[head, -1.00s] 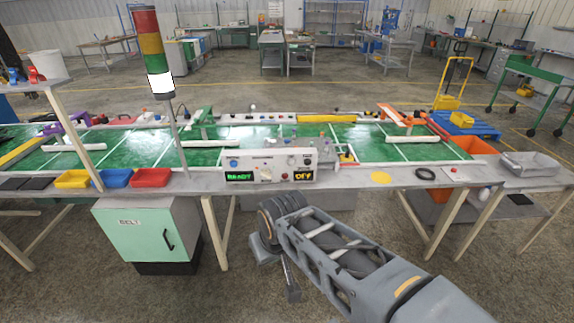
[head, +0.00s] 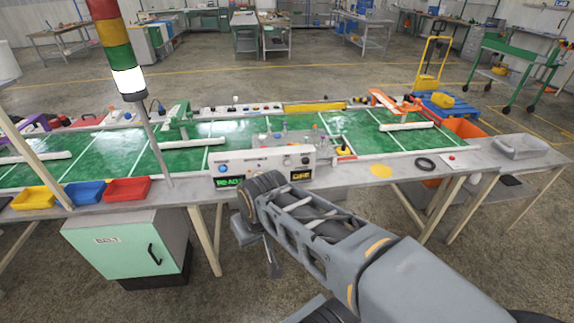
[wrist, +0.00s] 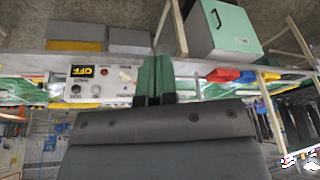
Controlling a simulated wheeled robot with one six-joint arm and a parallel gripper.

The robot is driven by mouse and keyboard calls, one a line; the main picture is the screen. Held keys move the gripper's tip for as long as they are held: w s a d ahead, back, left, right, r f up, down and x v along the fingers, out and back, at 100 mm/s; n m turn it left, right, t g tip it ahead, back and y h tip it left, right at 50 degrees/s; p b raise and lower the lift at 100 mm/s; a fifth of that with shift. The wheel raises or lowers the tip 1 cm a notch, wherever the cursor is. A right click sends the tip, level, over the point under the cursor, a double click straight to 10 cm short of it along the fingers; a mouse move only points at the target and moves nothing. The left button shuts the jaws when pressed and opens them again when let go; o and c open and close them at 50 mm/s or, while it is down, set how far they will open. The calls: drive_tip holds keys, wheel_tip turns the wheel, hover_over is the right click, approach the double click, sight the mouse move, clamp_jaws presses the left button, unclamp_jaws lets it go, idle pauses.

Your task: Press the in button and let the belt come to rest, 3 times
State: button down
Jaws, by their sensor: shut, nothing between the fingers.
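The white control box (head: 268,160) stands at the near edge of the long green belt (head: 370,139). It has a blue button at its left, other small knobs, a green display reading READY and a yellow one reading OFF. Its labels are too small for me to tell which is the in button. In the wrist view the box (wrist: 90,88) appears upside down, left of my gripper (wrist: 155,88). My gripper's green fingers are together and empty, apart from the visible buttons. In the head view my arm covers part of the box's lower front.
A stack light (head: 122,62) with its white segment lit stands left of the box. Yellow, blue and red trays (head: 127,190) lie along the near edge. A green cabinet (head: 120,246) stands below. A black ring (head: 425,164) lies to the right.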

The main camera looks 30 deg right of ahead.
sight(287, 163)
drive_tip(key=w+d+f+m+t+y+b, duration=0.1)
drive_tip(key=w+d+f+m+b, duration=0.15)
drive_tip(key=w, duration=0.35)
drive_tip(key=w+d+f+m+t+y+b, duration=0.2)
drive_tip(key=w+d+f+m, duration=0.15)
drive_tip(key=w, duration=0.35)
drive_tip(key=w+d+f+m+t+h+b, duration=0.1)
drive_tip(key=w+d+f+m, duration=0.1)
drive_tip(key=d, duration=0.4)
drive_tip(key=w+d+f+m+t+h+b, duration=0.1)
drive_tip(key=w+d+f+m, duration=0.1)
drive_tip(key=d, duration=0.4)
drive_tip(key=w+d+f+m+t+h+b, duration=0.1)
drive_tip(key=w+d+f+m+h, duration=0.1)
drive_tip(key=d+f+m, duration=0.2)
drive_tip(key=shift+w+d+m, duration=0.25)
drive_tip(key=shift+d+m, duration=0.75)
drive_tip(key=shift+d, duration=0.1)
drive_tip(key=w+d+p, duration=0.3)
drive_tip(key=w+p, duration=0.2)
drive_tip(key=w, duration=0.3)
drive_tip(key=shift+d, duration=0.35)
